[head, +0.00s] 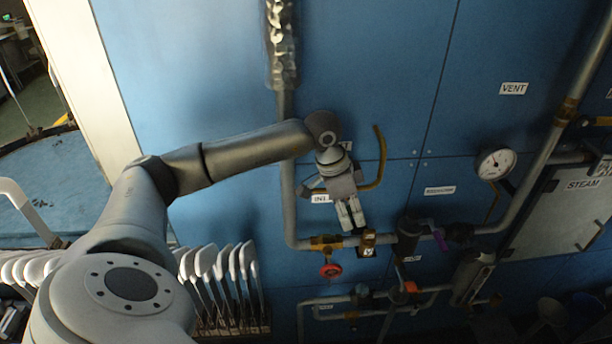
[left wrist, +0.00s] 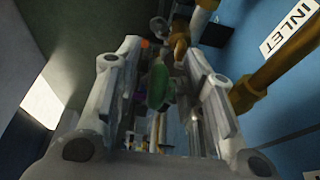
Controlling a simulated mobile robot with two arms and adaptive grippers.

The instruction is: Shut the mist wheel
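I cannot tell for sure which wheel is the mist wheel, as no readable label names it. A green wheel or handle (left wrist: 160,86) shows in the left wrist view between the fingers; the gripper seems to hide it in the head view. A red wheel (head: 330,271) hangs below the pipe, left of and below my left gripper (head: 350,226). An orange-red wheel (head: 411,287) is lower right. My left gripper points down in front of the blue wall. In the left wrist view (left wrist: 160,110) its fingers stand apart, with no visible contact on the green part. My right gripper is out of view.
A grey pipe (head: 289,190) runs down and turns right along the wall. A bent brass pipe (head: 381,150) is close right of the gripper. A purple handle (head: 440,240), a gauge (head: 496,163) and a steam panel (head: 545,215) lie right. White sock boards (head: 222,262) stand lower left.

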